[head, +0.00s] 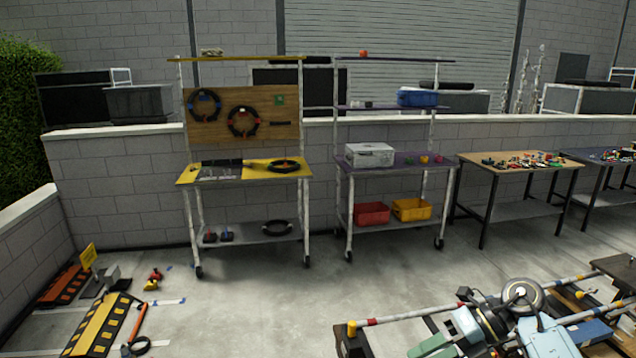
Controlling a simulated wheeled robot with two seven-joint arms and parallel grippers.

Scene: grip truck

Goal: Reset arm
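Neither of my grippers can be made out in the head view. Pale blue-grey jointed parts (545,335) show at the lower right, cut off by the bottom edge. I cannot tell whether they belong to my arm or to the equipment there. They overlap a low frame with a striped rail (385,321) and a round grey wheel-like part (521,296). No held object is visible.
A yellow-topped rack (222,178) and a purple-shelved rack (400,160) stand against the block wall. Wooden (500,178) and dark (606,165) tables are at right. A yellow-black ramp (98,325) lies at lower left. The middle floor (250,315) is clear.

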